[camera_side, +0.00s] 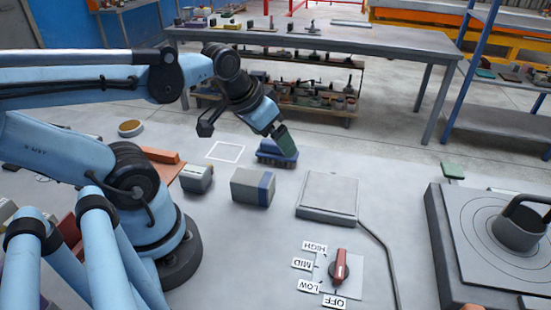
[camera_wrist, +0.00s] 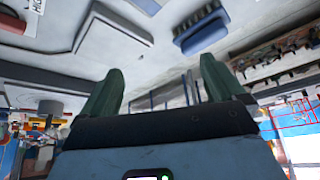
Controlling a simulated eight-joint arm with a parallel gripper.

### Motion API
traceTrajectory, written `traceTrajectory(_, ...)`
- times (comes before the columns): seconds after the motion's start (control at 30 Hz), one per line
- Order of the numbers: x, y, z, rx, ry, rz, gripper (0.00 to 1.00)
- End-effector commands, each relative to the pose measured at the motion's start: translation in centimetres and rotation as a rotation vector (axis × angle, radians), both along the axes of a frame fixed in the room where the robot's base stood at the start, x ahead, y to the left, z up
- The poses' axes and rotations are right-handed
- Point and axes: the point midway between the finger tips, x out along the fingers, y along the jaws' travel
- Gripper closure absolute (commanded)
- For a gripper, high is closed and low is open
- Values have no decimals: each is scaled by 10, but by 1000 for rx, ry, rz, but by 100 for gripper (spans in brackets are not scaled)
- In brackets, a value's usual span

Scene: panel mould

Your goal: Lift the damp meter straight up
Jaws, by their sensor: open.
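My gripper (camera_side: 286,146) points down and to the right in the side view, with its green fingertips just above or in front of a blue brush-like block (camera_side: 268,158). In the wrist view my gripper (camera_wrist: 158,80) has its two green fingers wide apart with nothing between them. The blue block also shows there (camera_wrist: 201,36), beyond the fingers. No object is clearly marked as the damp meter. A small grey device (camera_side: 197,179) with a yellowish edge lies left of the gripper and may be it; I cannot tell.
A grey box with a blue end (camera_side: 245,187) stands nearby. A flat grey slab (camera_side: 328,194) with a cable lies to its right. A red dial (camera_side: 340,266) is in front, and a plate with a round pot (camera_side: 520,228) at far right. A white outlined square (camera_side: 225,152) is empty.

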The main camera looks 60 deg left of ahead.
Motion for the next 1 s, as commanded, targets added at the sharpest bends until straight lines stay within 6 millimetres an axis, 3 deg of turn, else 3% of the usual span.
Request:
traceTrajectory(0.03,-11,19,-1,-6,45,74,4)
traceTrajectory(0.2,-59,64,-4,-58,206,283,4)
traceTrajectory(0.33,-97,85,-3,-119,312,428,4)
traceTrajectory(0.5,-134,95,0,-198,407,561,4)
traceTrajectory(0.73,-150,96,0,-240,448,618,4)
traceTrajectory(1.0,-150,97,-28,-240,448,617,4)
